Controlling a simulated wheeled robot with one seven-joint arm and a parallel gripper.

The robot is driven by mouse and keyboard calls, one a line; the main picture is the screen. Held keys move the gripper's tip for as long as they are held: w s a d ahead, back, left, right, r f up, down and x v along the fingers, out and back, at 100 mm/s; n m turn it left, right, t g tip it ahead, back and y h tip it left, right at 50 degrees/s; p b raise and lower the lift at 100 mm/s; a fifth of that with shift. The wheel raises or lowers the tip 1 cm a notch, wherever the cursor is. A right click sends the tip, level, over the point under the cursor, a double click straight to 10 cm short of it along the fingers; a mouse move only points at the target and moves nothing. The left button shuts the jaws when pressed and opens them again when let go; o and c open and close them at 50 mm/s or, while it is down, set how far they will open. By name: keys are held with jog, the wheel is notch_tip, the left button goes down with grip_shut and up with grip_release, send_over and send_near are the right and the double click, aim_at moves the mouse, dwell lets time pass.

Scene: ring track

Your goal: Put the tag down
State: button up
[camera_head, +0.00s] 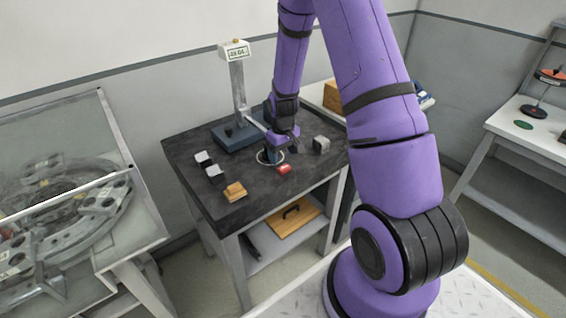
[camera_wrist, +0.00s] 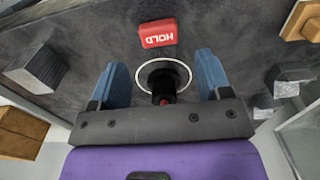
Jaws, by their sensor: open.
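The tag is a small red block lettered HOLD (camera_wrist: 158,33). It lies on the dark tabletop, just beyond my fingertips in the wrist view. In the head view my gripper (camera_head: 275,155) is low over the table, just behind the tag. The tag is apart from the fingers.
A grey stand (camera_head: 238,95) with a labelled head rises at the table's back. Grey-and-black blocks (camera_head: 215,174), a wooden block (camera_head: 234,192) and a grey cube (camera_head: 321,145) stand around. A glass-covered ring track (camera_head: 60,215) is at left, a white bench (camera_head: 525,125) at right.

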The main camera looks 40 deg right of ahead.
notch_tip(320, 180, up, 8)
notch_tip(320, 180, up, 9)
jog(key=t, duration=0.1)
send_over(283, 166)
jog(key=s+a, duration=0.2)
jog(key=a, duration=0.1)
jog(key=s+a+r+t, duration=0.1)
jog(key=s+a+r, duration=0.4)
jog(key=r, duration=0.5)
jog(key=s+a+r+t, duration=0.1)
jog(key=s+r, duration=0.4)
jog(key=s, duration=0.5)
jog(key=s+a+r+t, duration=0.2)
jog(key=s+a+r, duration=0.2)
jog(key=s, duration=0.6)
jog(key=shift+s+r, duration=0.15)
jog(key=shift+r, duration=0.75)
